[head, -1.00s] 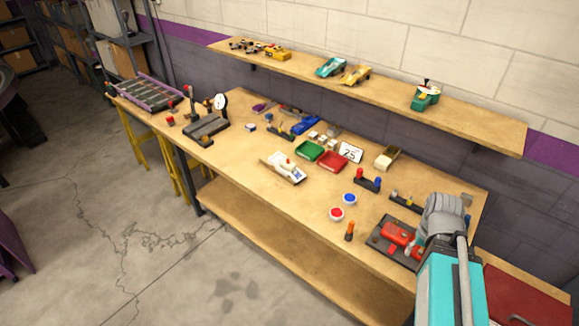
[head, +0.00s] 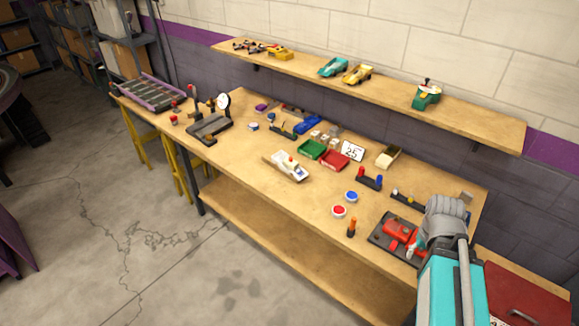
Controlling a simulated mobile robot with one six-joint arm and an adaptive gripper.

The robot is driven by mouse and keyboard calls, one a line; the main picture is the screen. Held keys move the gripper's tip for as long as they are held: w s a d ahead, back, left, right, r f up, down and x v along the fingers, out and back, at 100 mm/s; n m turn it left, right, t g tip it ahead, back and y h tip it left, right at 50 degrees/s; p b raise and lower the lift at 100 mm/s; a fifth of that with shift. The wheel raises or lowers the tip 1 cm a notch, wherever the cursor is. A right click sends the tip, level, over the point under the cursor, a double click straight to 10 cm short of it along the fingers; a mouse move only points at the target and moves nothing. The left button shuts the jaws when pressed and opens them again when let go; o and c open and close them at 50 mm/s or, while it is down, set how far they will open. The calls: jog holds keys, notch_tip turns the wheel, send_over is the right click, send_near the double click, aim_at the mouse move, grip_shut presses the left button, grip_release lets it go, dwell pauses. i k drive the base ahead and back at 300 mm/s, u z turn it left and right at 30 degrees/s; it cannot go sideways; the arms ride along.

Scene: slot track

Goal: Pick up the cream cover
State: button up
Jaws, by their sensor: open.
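A pale cream, box-like piece (head: 388,157) lies toward the back of the workbench (head: 240,165), right of the number 25 card. A second whitish piece, a small car-like shape (head: 287,167), sits near the bench's middle front. I cannot tell for sure which of these is the cream cover. My arm shows at the lower right, with a turquoise link and a grey joint over the bench's right end. My gripper's fingers are not visible.
Red (head: 335,160) and green (head: 311,149) trays sit mid-bench. A red vise-like tool (head: 400,232) is beside my arm. Red (head: 339,211) and blue (head: 351,196) round pots stand near the front edge. A wall shelf (head: 470,123) holds toy cars. The bench's front middle is bare.

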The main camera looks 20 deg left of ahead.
aim_at(288, 162)
jog(key=k, duration=0.4)
jog(key=z, duration=0.5)
jog(key=i, duration=0.95)
jog(key=u, duration=1.45)
